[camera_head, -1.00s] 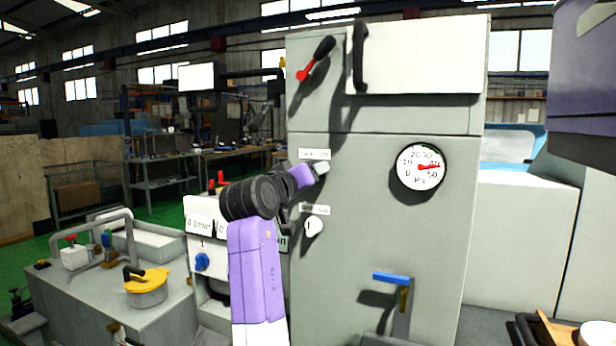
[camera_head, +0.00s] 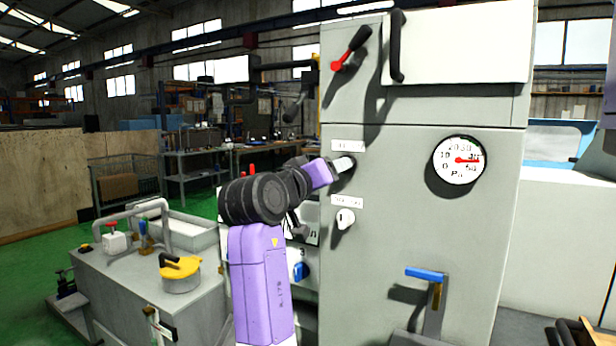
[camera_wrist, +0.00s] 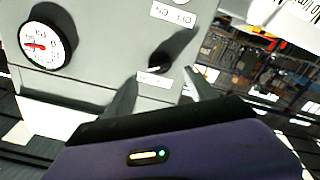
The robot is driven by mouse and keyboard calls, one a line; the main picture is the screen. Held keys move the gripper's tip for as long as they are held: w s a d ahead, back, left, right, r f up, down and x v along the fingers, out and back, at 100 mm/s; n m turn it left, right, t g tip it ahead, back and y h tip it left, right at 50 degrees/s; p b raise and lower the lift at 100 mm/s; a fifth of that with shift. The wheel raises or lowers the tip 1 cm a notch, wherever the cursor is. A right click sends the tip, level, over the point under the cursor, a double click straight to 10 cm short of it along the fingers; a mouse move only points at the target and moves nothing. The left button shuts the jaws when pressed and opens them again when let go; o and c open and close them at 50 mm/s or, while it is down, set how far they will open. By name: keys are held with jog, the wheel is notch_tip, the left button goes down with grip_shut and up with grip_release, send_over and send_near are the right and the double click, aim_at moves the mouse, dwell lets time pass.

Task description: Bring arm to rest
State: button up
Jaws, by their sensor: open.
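My arm, purple and black, reaches up from the bottom of the head view. A small dark switch (camera_wrist: 155,69) shows on the panel just beyond the fingertips, beside a white label (camera_wrist: 160,80). I cannot tell whether a finger touches the panel.
A white knob (camera_head: 345,218) sits below my gripper. A pressure gauge (camera_head: 459,160), a red-tipped lever (camera_head: 347,52) and a blue-handled lever (camera_head: 426,274) are also on the cabinet. A low tank with a yellow valve (camera_head: 181,272) stands left. Green floor (camera_head: 40,225) is open beyond it.

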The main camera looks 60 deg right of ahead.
notch_tip(320, 180, up, 4)
jog(key=w+a+r+t+h, duration=0.1)
jog(key=w+t, duration=0.2)
jog(key=w+a+f+n+t, duration=0.4)
jog(key=w+a+n+t, duration=0.1)
jog(key=a+t, duration=0.25)
jog(key=s+a+f+n+t+y, duration=0.3)
jog(key=a+f+n+t+y, duration=0.75)
jog(key=a+f, duration=0.8)
jog(key=s+a+f+m+g+y, duration=0.1)
jog(key=s+a+f+y, duration=0.25)
jog(key=s+f, duration=0.35)
jog(key=s+a+f+m+g+y, duration=0.1)
jog(key=s+a+f+m+y, duration=0.2)
jog(key=s+f, duration=0.35)
jog(key=s+a+f+g, duration=0.2)
jog(key=s+f, duration=0.1)
jog(key=s, duration=0.4)
jog(key=s+a+f+g+y, duration=0.1)
jog(key=s+f+g, duration=0.1)
jog(key=s, duration=0.5)
jog(key=s+a+f+g+y, duration=0.1)
jog(key=s+a+f, duration=0.1)
jog(key=s+f, duration=0.2)
jog(key=s, duration=0.3)
jog(key=shift+s+a+g, duration=0.15)
jog(key=shift+a+g, duration=0.2)
jog(key=shift+g, duration=0.05)
